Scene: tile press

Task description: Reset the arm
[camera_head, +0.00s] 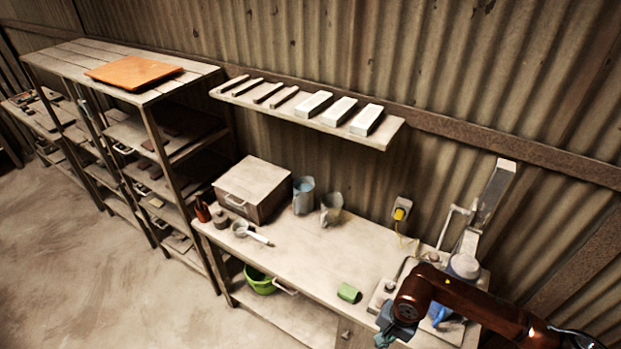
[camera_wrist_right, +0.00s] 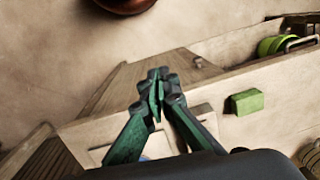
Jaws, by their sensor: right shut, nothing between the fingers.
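My right arm (camera_head: 465,297) reaches in from the lower right in the head view, over the right end of the workbench (camera_head: 310,262). Its gripper (camera_head: 385,338) is at the bottom edge of that view, near the bench's front edge. In the right wrist view the fingers (camera_wrist_right: 157,82) are together with nothing between them. A press with a raised lever (camera_head: 492,192) stands at the bench's right end, partly hidden behind my arm. My left gripper is in neither view.
A green block (camera_head: 348,293) lies on the bench left of my arm. A metal box (camera_head: 252,188), two jugs (camera_head: 303,195) (camera_head: 331,208) and a ladle stand farther left. A green bucket (camera_head: 260,280) sits on the lower shelf. A wall shelf (camera_head: 395,128) holds several bars and blocks.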

